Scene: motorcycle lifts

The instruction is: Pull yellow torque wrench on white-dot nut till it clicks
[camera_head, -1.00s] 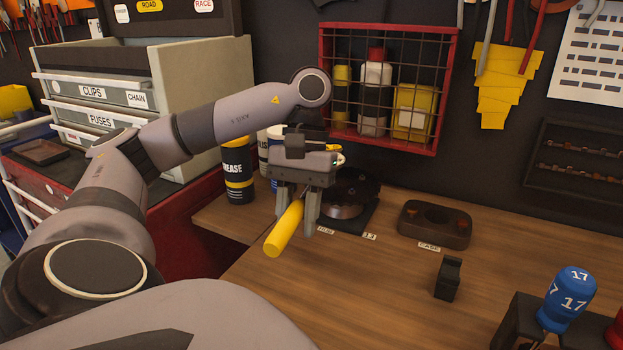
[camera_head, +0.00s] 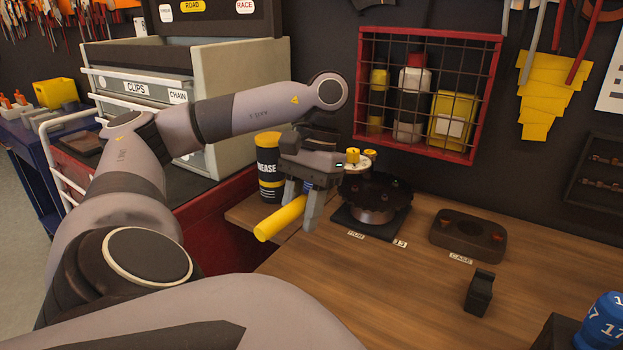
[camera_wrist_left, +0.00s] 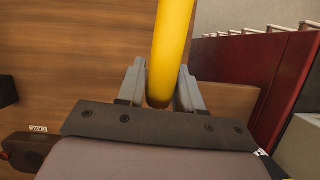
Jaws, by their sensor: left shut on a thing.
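The yellow torque wrench handle (camera_head: 280,219) sticks out of my left gripper (camera_head: 300,205) toward the front left, over the bench's left edge. My left gripper is shut on it. In the left wrist view the yellow handle (camera_wrist_left: 172,45) runs between the two grey fingers (camera_wrist_left: 160,90). The dark round hub (camera_head: 376,203) sits on a black plate on the bench, just right of the gripper. The wrench's head and the white-dot nut cannot be made out; the gripper covers part of that area. My right gripper is not in view.
A black grease can (camera_head: 269,167) stands behind the gripper. A red wire rack (camera_head: 482,150) hangs behind. The bench front (camera_head: 390,300) is clear.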

